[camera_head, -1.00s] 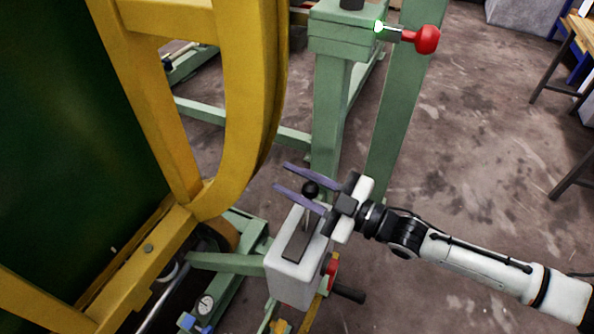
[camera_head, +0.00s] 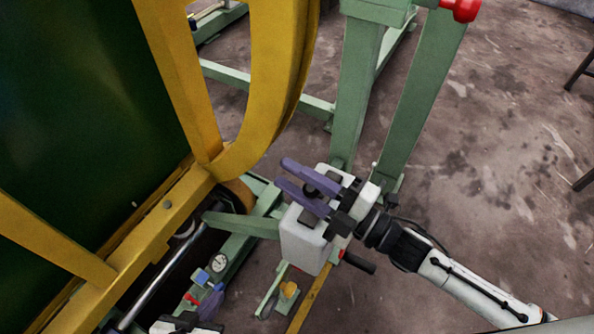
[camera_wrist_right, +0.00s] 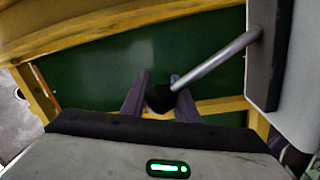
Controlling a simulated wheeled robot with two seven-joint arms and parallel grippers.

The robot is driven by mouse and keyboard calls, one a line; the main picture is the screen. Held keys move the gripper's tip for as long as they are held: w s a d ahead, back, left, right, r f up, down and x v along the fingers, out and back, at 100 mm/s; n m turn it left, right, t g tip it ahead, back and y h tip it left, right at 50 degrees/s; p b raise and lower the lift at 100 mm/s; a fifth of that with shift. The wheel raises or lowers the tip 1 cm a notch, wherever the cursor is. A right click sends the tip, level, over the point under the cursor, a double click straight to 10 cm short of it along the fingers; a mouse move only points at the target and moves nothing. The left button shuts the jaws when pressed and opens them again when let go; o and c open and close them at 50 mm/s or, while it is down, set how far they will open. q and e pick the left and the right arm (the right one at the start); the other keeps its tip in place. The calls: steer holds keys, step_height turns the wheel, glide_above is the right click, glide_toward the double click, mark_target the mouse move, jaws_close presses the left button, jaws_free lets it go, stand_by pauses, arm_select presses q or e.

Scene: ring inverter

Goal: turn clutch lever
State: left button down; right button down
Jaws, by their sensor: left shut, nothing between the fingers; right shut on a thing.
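The clutch lever is a metal rod (camera_wrist_right: 220,58) with a black ball knob (camera_wrist_right: 159,98). It stands on a white box (camera_head: 303,246), which also shows at the right of the right wrist view (camera_wrist_right: 303,60). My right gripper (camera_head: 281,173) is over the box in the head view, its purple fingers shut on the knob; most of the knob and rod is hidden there. In the right wrist view the knob sits between the fingers (camera_wrist_right: 160,76), and the rod slants up to the right. My left gripper (camera_head: 214,293) is shut and empty at the bottom left.
The large yellow ring frame (camera_head: 262,100) and dark green panel (camera_head: 60,110) fill the left. Green machine legs (camera_head: 358,95) stand behind the box. A gauge (camera_head: 218,263) is close to my left gripper.

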steer(key=shift+s+a+f, duration=0.1)
steer(key=shift+s, duration=0.05)
stand_by(0.3)
steer(key=c, duration=1.4)
jaws_free()
steer(key=b, duration=0.1)
glide_toward(317, 196)
steer(key=shift+f+x, duration=0.15)
steer(key=shift+x, duration=1.05)
steer(key=shift+f+x, duration=0.1)
steer(key=shift+x, duration=1.15)
steer(key=shift+r, duration=0.15)
